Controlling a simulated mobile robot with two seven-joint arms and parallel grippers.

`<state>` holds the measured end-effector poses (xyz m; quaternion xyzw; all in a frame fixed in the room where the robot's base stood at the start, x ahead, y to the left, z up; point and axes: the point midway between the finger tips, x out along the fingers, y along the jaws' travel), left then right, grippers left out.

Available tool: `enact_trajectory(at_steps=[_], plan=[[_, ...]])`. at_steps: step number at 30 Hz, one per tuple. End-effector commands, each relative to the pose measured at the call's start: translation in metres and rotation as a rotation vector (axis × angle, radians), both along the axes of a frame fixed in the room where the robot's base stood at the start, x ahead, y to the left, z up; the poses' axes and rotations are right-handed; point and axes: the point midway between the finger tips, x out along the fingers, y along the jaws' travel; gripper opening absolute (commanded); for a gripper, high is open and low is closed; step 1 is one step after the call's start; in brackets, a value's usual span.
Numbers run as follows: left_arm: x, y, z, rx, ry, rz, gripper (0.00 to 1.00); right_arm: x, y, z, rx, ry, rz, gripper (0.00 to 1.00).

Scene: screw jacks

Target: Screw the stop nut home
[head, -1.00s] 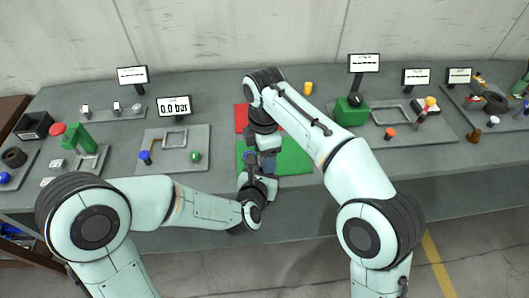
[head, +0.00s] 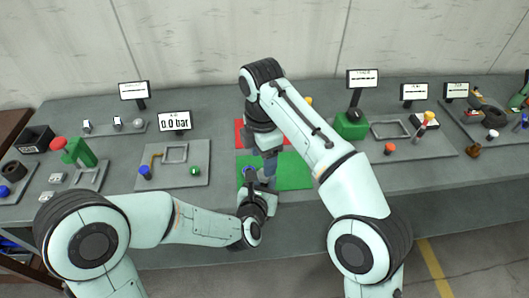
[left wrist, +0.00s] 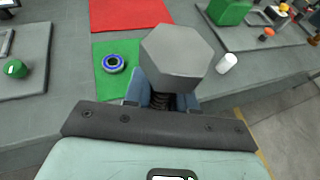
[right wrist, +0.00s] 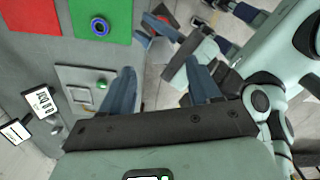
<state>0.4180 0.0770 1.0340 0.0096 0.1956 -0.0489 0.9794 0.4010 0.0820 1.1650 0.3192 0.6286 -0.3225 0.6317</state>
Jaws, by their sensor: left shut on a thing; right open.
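A grey hex-headed screw (left wrist: 178,55) is between the fingers of my left gripper (left wrist: 162,98), its dark threaded shank showing below the head. My left gripper is shut on it over the front part of the green mat (left wrist: 105,82). A blue ring with a dark centre (left wrist: 113,64), seemingly the stop nut, lies flat on the green mat, apart from the screw; it also shows in the right wrist view (right wrist: 100,26). My right gripper (right wrist: 160,72) is open, with nothing between its fingers. In the head view the right gripper (head: 269,165) hangs close to the left one (head: 253,178).
A red mat (left wrist: 130,14) lies behind the green one. A white cylinder (left wrist: 227,63) shows right of the screw. A grey board (head: 174,168) with a green knob stands to the left, and a green block (head: 351,125) to the right. The bench's front edge is close.

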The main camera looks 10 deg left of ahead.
Motion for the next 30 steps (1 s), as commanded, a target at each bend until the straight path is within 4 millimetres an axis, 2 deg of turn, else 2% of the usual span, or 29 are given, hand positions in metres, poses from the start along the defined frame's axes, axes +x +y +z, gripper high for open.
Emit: enact_trajectory(at_steps=[6,10,23,30], plan=[[0.001,0.000,0.003,-0.001,-0.009,0.000,0.00,0.001,0.000,0.019,0.003,0.002,0.308,0.62],[0.001,0.000,0.003,-0.001,-0.009,0.000,0.00,0.002,-0.003,0.026,0.005,0.004,0.410,0.62],[0.001,0.000,0.003,-0.001,-0.009,0.000,0.00,0.002,-0.003,0.026,0.005,0.005,0.438,0.62],[0.001,0.000,0.003,-0.001,-0.009,0.000,0.00,0.002,-0.004,0.008,0.003,0.007,0.438,0.62]])
